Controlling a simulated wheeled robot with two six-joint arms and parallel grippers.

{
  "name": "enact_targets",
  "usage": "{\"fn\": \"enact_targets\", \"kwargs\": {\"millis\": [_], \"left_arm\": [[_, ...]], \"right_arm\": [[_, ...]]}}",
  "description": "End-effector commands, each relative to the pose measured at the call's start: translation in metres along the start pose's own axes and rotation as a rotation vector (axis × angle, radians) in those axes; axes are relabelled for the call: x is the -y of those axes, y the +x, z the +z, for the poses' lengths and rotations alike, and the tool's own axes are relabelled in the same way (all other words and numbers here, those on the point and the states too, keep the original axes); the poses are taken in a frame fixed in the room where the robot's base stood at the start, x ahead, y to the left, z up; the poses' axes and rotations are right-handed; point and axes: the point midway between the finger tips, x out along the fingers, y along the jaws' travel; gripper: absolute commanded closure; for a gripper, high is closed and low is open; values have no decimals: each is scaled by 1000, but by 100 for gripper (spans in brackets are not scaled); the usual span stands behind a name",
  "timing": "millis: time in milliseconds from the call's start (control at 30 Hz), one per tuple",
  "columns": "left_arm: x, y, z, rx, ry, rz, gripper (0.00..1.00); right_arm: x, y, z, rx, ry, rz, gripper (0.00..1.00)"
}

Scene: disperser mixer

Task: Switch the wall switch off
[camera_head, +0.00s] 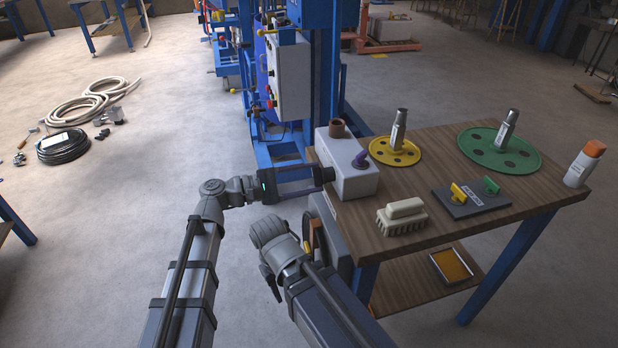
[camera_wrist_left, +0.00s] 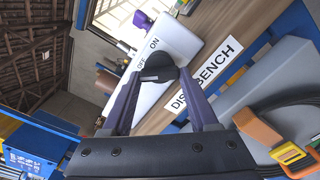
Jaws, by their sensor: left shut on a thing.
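The wall switch is a white box (camera_head: 345,160) at the left end of the workbench; it also shows in the wrist view (camera_wrist_left: 184,38). Its face carries the printed words OFF and ON. A dark round knob (camera_wrist_left: 158,75) sits on that face by the labels. My left gripper (camera_head: 326,176) reaches in from the left against the box's side. In the wrist view its fingers (camera_wrist_left: 160,85) are shut on the knob. The exact knob setting is hard to tell.
The workbench (camera_head: 400,240) holds a brush (camera_head: 402,216), a yellow disc (camera_head: 394,151), a green disc (camera_head: 500,148), a dark plate with clips (camera_head: 471,198) and an orange-capped bottle (camera_head: 584,164). A blue machine frame (camera_head: 325,75) stands behind.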

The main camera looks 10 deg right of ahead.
Motion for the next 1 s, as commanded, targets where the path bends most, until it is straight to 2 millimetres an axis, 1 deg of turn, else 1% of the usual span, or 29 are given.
{"fn": "enact_targets", "kwargs": {"millis": [300,800,833,1000], "left_arm": [[1,0,0,-2,-91,-2,96],[1,0,0,-2,-105,-2,96],[1,0,0,-2,-105,-2,38],[1,0,0,-1,-104,-2,19]], "right_arm": [[0,1,0,0,0,0,50],[0,1,0,0,0,0,50],[0,1,0,0,0,0,50],[0,1,0,0,0,0,50]]}}
